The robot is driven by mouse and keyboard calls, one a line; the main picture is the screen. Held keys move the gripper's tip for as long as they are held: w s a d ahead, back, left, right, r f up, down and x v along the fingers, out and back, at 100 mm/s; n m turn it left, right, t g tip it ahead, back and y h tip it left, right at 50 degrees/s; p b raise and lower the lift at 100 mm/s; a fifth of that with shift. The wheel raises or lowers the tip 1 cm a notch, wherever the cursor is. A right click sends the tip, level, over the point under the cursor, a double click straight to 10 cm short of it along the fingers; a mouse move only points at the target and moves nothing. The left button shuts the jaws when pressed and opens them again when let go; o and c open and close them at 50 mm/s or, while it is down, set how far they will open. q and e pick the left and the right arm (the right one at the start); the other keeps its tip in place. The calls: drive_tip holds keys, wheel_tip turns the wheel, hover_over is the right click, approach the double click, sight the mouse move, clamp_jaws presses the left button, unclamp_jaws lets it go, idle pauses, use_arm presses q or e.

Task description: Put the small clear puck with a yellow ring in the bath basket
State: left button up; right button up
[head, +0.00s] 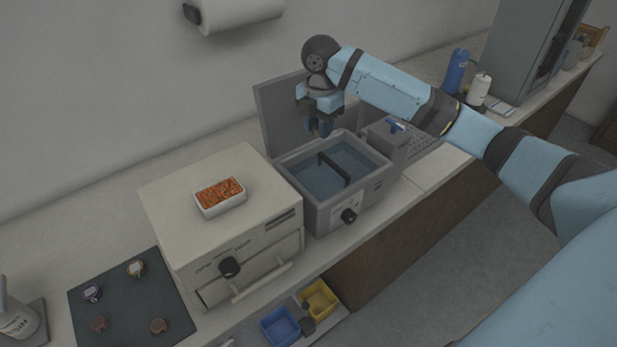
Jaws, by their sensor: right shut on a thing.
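A small pale puck with a yellowish ring (136,268) lies on the dark mat (122,295) at the lower left. The bath (320,205) stands open, with bluish liquid and a black basket handle (334,169) across it. The basket's body is hard to make out in the liquid. My right gripper (321,130) points down over the back of the bath, in front of the raised lid (275,115). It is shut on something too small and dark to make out. My left gripper is out of view.
A puck with a purple ring (92,293) and two brown pucks (98,323) (158,326) share the mat. A cream press (215,215) carrying a white tray of orange bits (220,197) stands between mat and bath. Blue (280,326) and yellow (319,299) bins sit below.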

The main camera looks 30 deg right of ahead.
hover_over(318, 193)
wheel_tip(318, 193, down, 15)
drive_tip(key=shift+r+p, duration=0.2)
drive_tip(key=shift+p, duration=0.1)
drive_tip(key=shift+f, duration=2.4)
drive_tip(key=o, duration=0.9)
drive_tip(key=shift+f, duration=0.15)
wheel_tip(318, 193, up, 12)
drive_tip(key=shift+r, duration=0.2)
drive_tip(key=shift+f, duration=0.1)
